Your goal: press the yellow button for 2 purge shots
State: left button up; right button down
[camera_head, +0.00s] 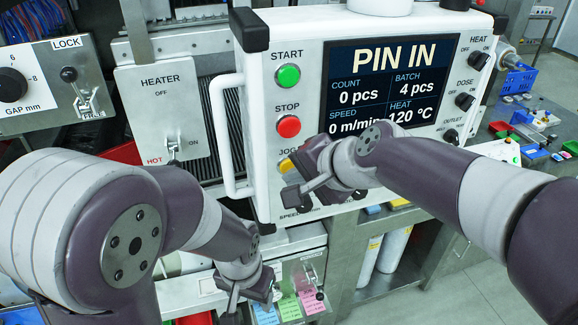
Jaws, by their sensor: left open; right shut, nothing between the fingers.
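The yellow button (287,165) is on the left side of the white control panel (262,120), under the partly covered JOG label. My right gripper (296,168) is shut and empty, right at the yellow button and covering part of it. I cannot tell whether it touches the button. The screen (390,85) reads PIN IN, count 0 pcs, batch 4 pcs, speed 0 m/min, heat 120 °C. My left gripper (247,300) is open and empty, low in front of the machine, near coloured tags (290,306).
The green START button (288,76) and red STOP button (288,126) sit above the yellow one. A white handle (222,140) stands out left of the panel. HEAT and DOSE knobs (465,101) are at the right. A heater switch plate (165,105) is further left.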

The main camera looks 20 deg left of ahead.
jog(key=shift+w+a, duration=0.2)
jog(key=shift+w, duration=0.15)
dwell(0.7)
jog(key=shift+s, duration=0.1)
jog(key=shift+s+d, duration=0.45)
jog(key=shift+s, duration=0.15)
jog(key=s+d+b, duration=0.1)
jog(key=s, duration=0.1)
jog(key=s+d, duration=0.1)
jog(key=s, duration=0.1)
jog(key=shift+d+b, duration=0.35)
jog(key=shift+d, duration=0.05)
dwell(0.5)
